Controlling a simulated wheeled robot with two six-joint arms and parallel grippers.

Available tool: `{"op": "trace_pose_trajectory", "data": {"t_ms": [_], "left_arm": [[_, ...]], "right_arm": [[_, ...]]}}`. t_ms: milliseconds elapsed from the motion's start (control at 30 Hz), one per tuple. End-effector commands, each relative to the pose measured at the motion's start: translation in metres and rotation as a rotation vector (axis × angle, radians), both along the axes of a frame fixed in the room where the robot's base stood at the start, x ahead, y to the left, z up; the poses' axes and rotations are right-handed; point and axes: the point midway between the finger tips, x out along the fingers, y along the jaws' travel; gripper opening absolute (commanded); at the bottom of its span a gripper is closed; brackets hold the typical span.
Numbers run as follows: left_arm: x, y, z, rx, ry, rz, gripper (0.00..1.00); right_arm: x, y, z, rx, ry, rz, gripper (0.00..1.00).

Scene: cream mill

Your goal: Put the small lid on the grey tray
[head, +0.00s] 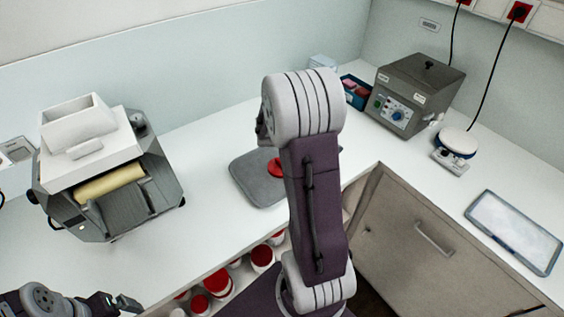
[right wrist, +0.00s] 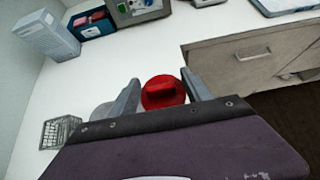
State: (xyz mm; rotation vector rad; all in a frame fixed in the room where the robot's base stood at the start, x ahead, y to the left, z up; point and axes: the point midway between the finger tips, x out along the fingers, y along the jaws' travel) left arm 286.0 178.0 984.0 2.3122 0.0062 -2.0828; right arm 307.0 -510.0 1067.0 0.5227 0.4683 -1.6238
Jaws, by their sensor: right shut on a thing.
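The small red lid (head: 276,167) has a raised grip bar, seen clearly in the right wrist view (right wrist: 162,92). My right gripper (right wrist: 161,88) is shut on it, with one grey finger on each side. In the head view my right arm hides most of that gripper. The grey tray (head: 252,184) lies flat on the white counter, and the lid appears over its right part. I cannot tell whether the lid touches the tray. My left gripper (head: 124,303) is low at the left front, away from the lid; its opening is unclear.
A roller mill (head: 112,190) stands on the left counter. Several red-lidded jars (head: 218,281) sit below the counter edge. A grey centrifuge-like box (head: 413,95), a small scale (head: 456,145) and a blue-rimmed tray (head: 513,232) stand on the right. Counter between mill and grey tray is clear.

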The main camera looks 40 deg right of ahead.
Motion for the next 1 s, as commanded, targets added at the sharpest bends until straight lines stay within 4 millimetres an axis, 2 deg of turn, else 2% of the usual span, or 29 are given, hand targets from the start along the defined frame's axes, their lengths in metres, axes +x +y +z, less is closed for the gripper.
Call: {"op": "trace_pose_trajectory", "data": {"t_ms": [300, 433, 533, 667, 833, 1000], "left_arm": [[0.000, 0.000, 0.012, 0.000, 0.000, 0.000, 0.98], [0.000, 0.000, 0.016, 0.000, 0.000, 0.000, 0.98], [0.000, 0.000, 0.016, 0.000, 0.000, 0.000, 0.98], [0.000, 0.000, 0.016, 0.000, 0.000, 0.000, 0.98], [0.000, 0.000, 0.019, 0.000, 0.000, 0.000, 0.98], [0.000, 0.000, 0.019, 0.000, 0.000, 0.000, 0.98]], "right_arm": [[0.079, 0.014, -0.047, 0.000, 0.004, 0.004, 0.14], [0.104, 0.018, -0.062, 0.000, 0.001, 0.003, 0.14], [0.112, 0.020, -0.068, -0.001, 0.001, 0.002, 0.14], [0.113, 0.020, -0.071, -0.001, 0.001, 0.002, 0.14], [0.113, 0.020, -0.100, 0.001, 0.005, 0.002, 0.14], [0.113, 0.020, -0.110, -0.001, 0.000, 0.001, 0.14]]}}
